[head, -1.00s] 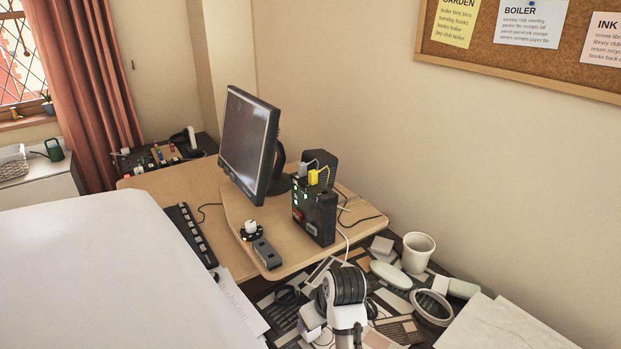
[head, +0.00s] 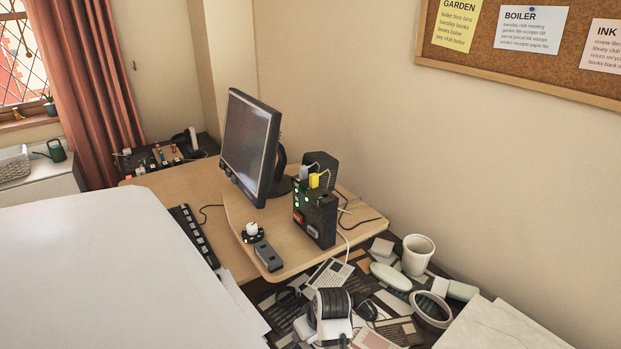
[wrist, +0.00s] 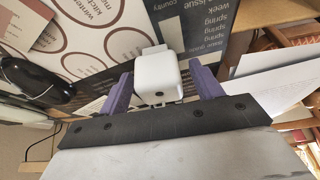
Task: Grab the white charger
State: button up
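A white charger (wrist: 157,78), a rounded block with a small dark spot on its near face, shows in the middle of the wrist view. My gripper (wrist: 161,73) has its two purple fingers apart, one on each side of the charger. A narrow gap shows between the charger and each finger, so the gripper looks open and not closed on it. Printed sheets lie behind the charger. In the head view, my arm's end at the bottom centre covers this spot, and I cannot make out the charger there.
A black mouse-like object (wrist: 28,78) lies left in the wrist view. The monitor (head: 249,146) and a black box with plugs (head: 315,217) stand behind.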

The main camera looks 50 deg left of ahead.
jog(key=c, duration=1)
jog(key=shift+o, duration=0.2)
jog(key=shift+r, duration=0.15)
notch_tip(320, 180, up, 8)
jog(key=shift+w+a+f+b, duration=0.1)
jog(key=shift+f+b, duration=0.1)
jog(key=shift+b, duration=0.4)
notch_tip(320, 180, up, 12)
jog(key=p, duration=0.6)
